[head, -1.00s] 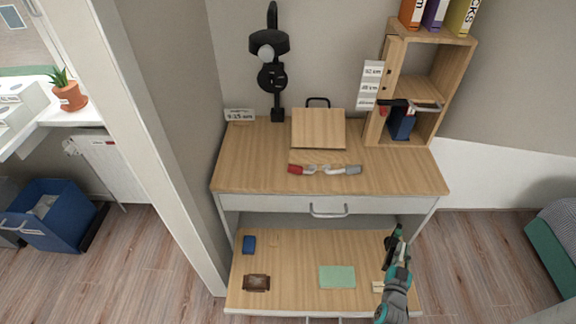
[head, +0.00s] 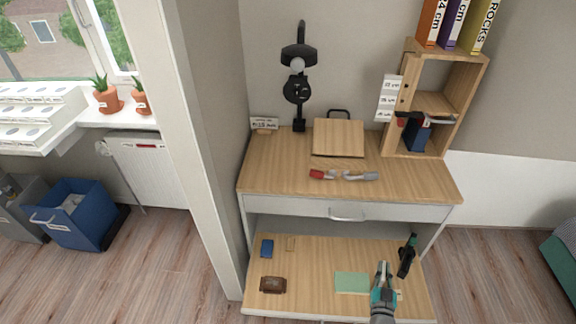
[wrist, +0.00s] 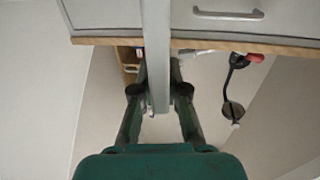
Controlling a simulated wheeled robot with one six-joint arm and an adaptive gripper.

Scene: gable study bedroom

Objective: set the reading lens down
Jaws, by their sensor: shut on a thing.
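My gripper (wrist: 160,90) shows in the wrist view with its two dark fingers closed on a pale grey bar, which I take for the reading lens (wrist: 156,40) seen edge-on. The bar runs from the fingers to the top of the picture, in front of the desk's drawer. No round glass can be made out. The held thing cannot be made out there.
The desk top (head: 285,165) carries a black lamp (head: 298,90), a sloped wooden stand (head: 338,137), a red-and-grey-ended item (head: 343,175) and a wooden crate (head: 450,105). The lower board holds a blue item (head: 267,248), a brown item (head: 272,285) and a green book (head: 351,282); its middle is clear.

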